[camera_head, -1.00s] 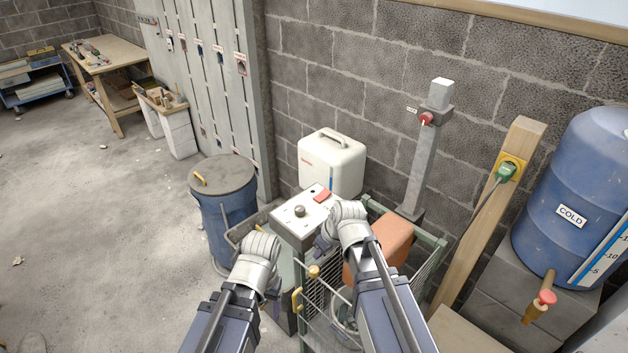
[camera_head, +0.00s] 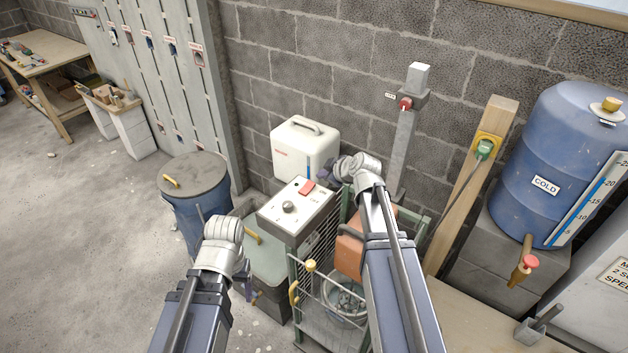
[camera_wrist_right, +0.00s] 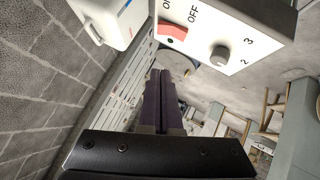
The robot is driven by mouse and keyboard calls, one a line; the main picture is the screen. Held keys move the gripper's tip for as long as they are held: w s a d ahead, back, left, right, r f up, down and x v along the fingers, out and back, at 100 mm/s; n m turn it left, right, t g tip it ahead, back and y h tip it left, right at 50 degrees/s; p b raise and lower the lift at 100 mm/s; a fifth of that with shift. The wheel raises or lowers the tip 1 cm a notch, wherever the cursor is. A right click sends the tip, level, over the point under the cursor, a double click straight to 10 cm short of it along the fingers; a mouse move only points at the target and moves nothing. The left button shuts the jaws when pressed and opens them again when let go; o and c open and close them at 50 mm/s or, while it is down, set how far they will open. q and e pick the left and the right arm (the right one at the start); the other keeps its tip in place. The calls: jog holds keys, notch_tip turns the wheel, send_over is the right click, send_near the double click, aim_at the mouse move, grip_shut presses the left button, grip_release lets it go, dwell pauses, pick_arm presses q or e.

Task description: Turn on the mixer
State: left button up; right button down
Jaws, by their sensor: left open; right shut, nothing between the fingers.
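The mixer's white control box (camera_head: 268,212) has a red rocker switch (camera_head: 307,187) and a dark round knob (camera_head: 288,207) on its sloped top. In the right wrist view the red switch (camera_wrist_right: 172,31) sits beside ON and OFF lettering, and the knob (camera_wrist_right: 219,55) beside the numbers 2 and 3. My right gripper (camera_head: 328,173) is shut and empty near the box's back right corner, apart from the switch; its fingertips also show in the right wrist view (camera_wrist_right: 160,76). My left gripper (camera_head: 248,290) is low, left of the cage and partly hidden by its wrist; it is open.
An orange housing (camera_head: 349,257) and a bucket (camera_head: 346,300) are inside the green-framed cage (camera_head: 294,270). A white case (camera_head: 290,148) stands behind the control box. A blue drum (camera_head: 182,215) is left. A post with a red knob (camera_head: 405,103) and a green plug (camera_head: 484,149) are right.

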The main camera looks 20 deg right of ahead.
jog(key=b, duration=0.7)
send_over(310, 183)
jog(key=s, duration=0.3)
jog(key=f, duration=0.4)
jog(key=a+f, duration=0.1)
jog(key=f, duration=0.1)
jog(key=shift+s+f, duration=0.2)
jog(key=shift+f, duration=0.2)
jog(key=shift+w+d+f+b, duration=0.2)
jog(key=shift+f+b, duration=0.3)
jog(key=shift+f, duration=0.1)
jog(key=shift+w+d+f+b, duration=0.15)
jog(key=shift+f+b, duration=0.3)
jog(key=shift+f, duration=0.1)
jog(key=shift+w+d+f+b, duration=0.15)
jog(key=shift+d+f+b, duration=0.1)
jog(key=shift+f+b, duration=0.35)
jog(key=shift+w+d+f, duration=0.15)
jog(key=shift+w+d, duration=0.1)
jog(key=shift+w, duration=0.05)
jog(key=shift+f+m+g+y, duration=0.1)
jog(key=shift+m+g+y, duration=0.2)
jog(key=shift+y, duration=0.1)
jog(key=shift+s, duration=0.15)
jog(key=shift+a, duration=0.1)
